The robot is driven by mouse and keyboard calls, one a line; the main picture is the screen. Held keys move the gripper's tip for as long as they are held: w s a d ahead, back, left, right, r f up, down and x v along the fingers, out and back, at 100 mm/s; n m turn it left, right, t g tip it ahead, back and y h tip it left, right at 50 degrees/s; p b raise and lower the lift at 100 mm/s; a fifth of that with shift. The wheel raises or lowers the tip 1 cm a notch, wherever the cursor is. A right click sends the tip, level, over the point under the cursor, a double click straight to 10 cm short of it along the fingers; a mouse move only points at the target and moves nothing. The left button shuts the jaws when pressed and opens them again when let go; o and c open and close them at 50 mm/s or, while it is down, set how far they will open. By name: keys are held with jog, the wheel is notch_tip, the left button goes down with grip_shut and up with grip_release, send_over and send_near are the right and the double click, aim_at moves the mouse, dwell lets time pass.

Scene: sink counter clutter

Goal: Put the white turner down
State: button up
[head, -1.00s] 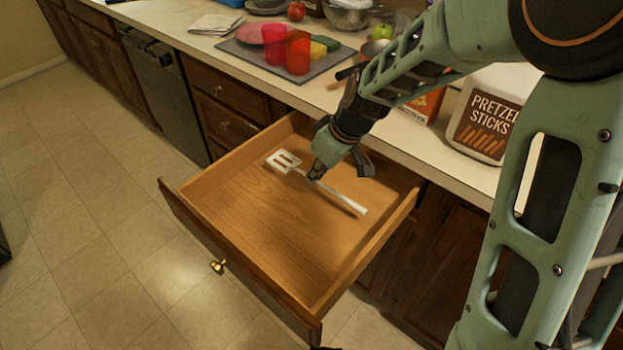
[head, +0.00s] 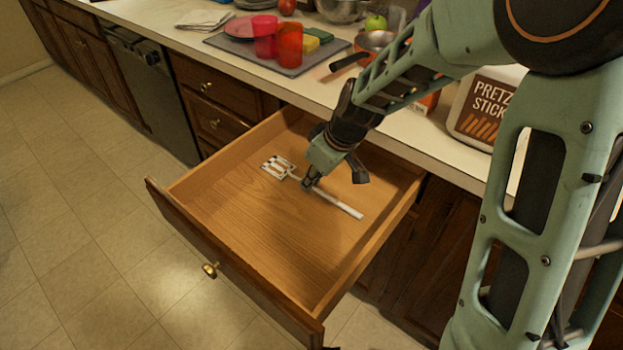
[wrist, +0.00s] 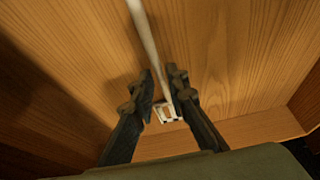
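The white turner (head: 343,207) lies flat on the wooden floor of the open drawer (head: 240,230). Its slotted head (head: 278,167) points to the back left and its handle to the front right. My gripper (head: 310,186) is low in the drawer, over the middle of the turner. In the wrist view, the turner's handle (wrist: 146,35) runs between the two fingers of my gripper (wrist: 162,76). The fingers stand apart, with a gap beside the handle on the left; the handle is close to the right finger.
The drawer's side walls and front panel (head: 235,268) surround the turner; the rest of its floor is bare. On the counter above stand red cups (head: 288,42) on a grey mat (head: 222,42), a pan (head: 372,42) and a pretzel sticks container (head: 483,108).

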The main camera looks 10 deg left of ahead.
jog(key=shift+o, duration=1.3)
jog(key=shift+r, duration=0.15)
jog(key=shift+d+r, duration=0.1)
jog(key=shift+r, duration=0.25)
jog(key=p+v, duration=0.2)
jog(key=v, duration=0.9)
jog(key=shift+s+r, duration=0.1)
